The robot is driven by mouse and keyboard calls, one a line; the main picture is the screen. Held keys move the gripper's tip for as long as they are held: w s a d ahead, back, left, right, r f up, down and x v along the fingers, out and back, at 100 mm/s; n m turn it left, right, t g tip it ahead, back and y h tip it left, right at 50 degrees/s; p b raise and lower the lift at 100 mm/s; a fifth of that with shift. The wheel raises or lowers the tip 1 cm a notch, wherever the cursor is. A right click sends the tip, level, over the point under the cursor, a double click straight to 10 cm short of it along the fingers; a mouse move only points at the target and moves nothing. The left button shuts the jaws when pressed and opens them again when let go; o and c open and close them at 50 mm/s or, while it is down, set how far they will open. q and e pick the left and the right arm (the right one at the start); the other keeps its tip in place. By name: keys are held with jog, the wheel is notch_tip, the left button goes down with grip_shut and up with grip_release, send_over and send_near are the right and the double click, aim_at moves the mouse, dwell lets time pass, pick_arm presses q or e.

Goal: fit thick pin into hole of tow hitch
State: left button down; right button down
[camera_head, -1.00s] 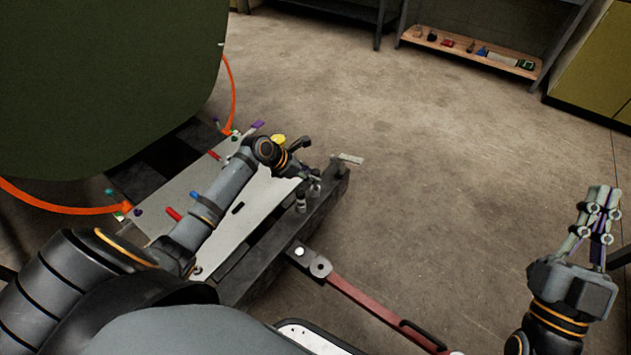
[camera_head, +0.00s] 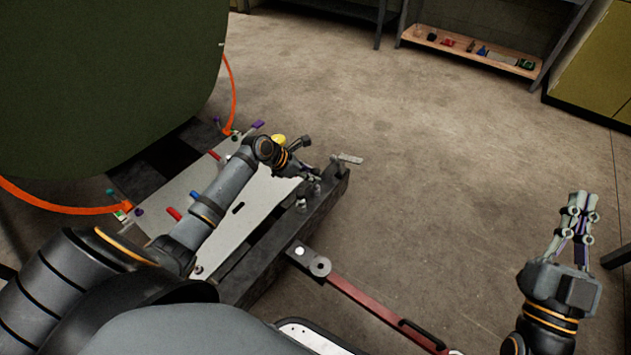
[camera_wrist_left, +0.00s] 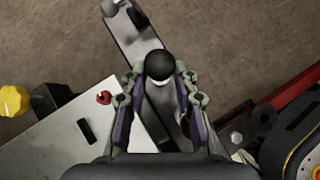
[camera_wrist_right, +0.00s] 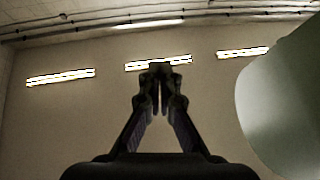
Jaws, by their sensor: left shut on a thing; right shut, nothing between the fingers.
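My left gripper (camera_head: 314,179) is shut on the thick pin (camera_wrist_left: 159,66), whose round black head shows between the fingertips in the left wrist view. The pin is above the dark beam at the front edge of the light panel; whether its lower end touches the beam is hidden. The tow hitch is the grey end plate (camera_head: 309,261) of a red bar, with a round hole fitting, below and apart from the left gripper. My right gripper (camera_head: 577,208) is shut and empty, raised at the right.
The dark beam (camera_head: 262,258) borders the light panel (camera_head: 240,225), with coloured knobs along the panel. A small grey post (camera_head: 300,204) stands on the beam. The red bar (camera_head: 375,308) runs toward the lower right.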

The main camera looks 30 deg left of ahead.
notch_tip(320, 180, down, 14)
jog(key=w+g+p, duration=0.1)
jog(key=g, duration=0.5)
jog(key=shift+w+m+g+h+p, duration=0.3)
jog(key=shift+w+h+p, duration=0.05)
jog(key=shift+w+h, duration=0.05)
dwell(3.1)
